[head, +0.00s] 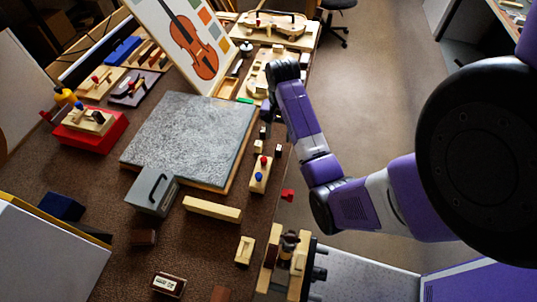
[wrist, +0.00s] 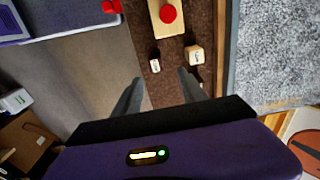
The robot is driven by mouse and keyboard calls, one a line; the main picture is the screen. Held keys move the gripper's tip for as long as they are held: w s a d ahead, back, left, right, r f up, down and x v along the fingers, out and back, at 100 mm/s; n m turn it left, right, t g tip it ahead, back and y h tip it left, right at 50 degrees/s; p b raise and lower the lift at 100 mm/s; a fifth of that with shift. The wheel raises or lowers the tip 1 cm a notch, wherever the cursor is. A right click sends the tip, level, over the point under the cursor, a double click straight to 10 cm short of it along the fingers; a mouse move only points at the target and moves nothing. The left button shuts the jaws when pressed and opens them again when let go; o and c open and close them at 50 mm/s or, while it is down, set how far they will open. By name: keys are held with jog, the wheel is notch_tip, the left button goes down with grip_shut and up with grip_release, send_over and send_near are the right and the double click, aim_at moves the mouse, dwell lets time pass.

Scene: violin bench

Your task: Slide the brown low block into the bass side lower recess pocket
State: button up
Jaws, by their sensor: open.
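My gripper (wrist: 160,76) is open and empty, fingers apart over the brown bench top. In the head view it is near the bench's right edge, mostly hidden by my arm. Just beyond the fingertips stand a small white-faced block (wrist: 155,64) and a pale wooden block (wrist: 194,55), both with small labels I cannot read. They appear in the head view as small blocks (head: 278,150) and (head: 258,146). I cannot tell which piece is the brown low block. A pale violin form (head: 257,82) lies partly behind my arm; its lower bass-side pocket cannot be made out.
A grey stone slab (head: 190,135) fills the middle of the bench. A wooden block with red and blue knobs (head: 260,176) sits right of it. A violin picture board (head: 185,40) stands behind.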

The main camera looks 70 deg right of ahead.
aim_at(279, 148)
jog(key=shift+s+a+f, duration=0.15)
jog(key=shift+s+a, duration=0.1)
jog(key=shift+a, duration=0.1)
jog(key=shift+f, duration=0.35)
jog(key=shift+f+p, duration=0.45)
jog(key=shift+f, duration=3)
grip_shut()
